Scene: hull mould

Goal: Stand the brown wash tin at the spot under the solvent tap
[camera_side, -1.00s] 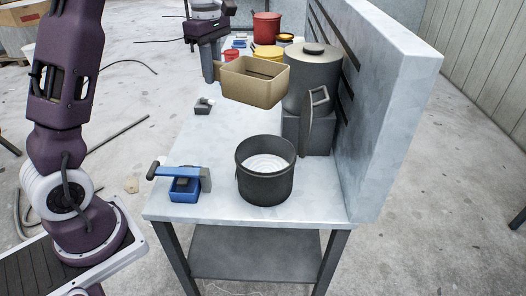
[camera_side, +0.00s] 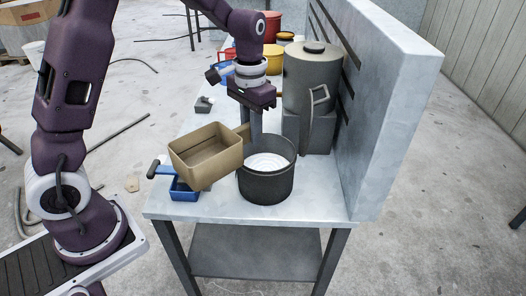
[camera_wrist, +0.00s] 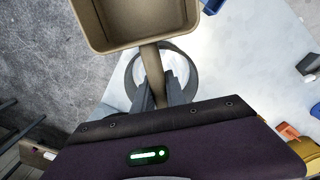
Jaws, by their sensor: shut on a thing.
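The brown wash tin (camera_side: 206,170) is an open rectangular tan box with a straight handle. My gripper (camera_side: 254,138) is shut on its handle, and the tin hangs tilted in the air at the bench's front left. In the wrist view the tin (camera_wrist: 140,22) is at the top, and its handle runs down between the fingers (camera_wrist: 161,98). A large grey lidded drum (camera_side: 308,80) stands on a grey block (camera_side: 318,137) at the back right, with an angular handle-like part on its front. I cannot make out a tap outlet or a marked spot.
A dark round pot (camera_side: 266,188) with pale contents stands on the bench (camera_side: 315,190), just right of the tin and below my gripper. A blue tool (camera_side: 183,190) is partly hidden under the tin. A grey wall (camera_side: 375,130) bounds the right. Red and yellow containers stand at the back.

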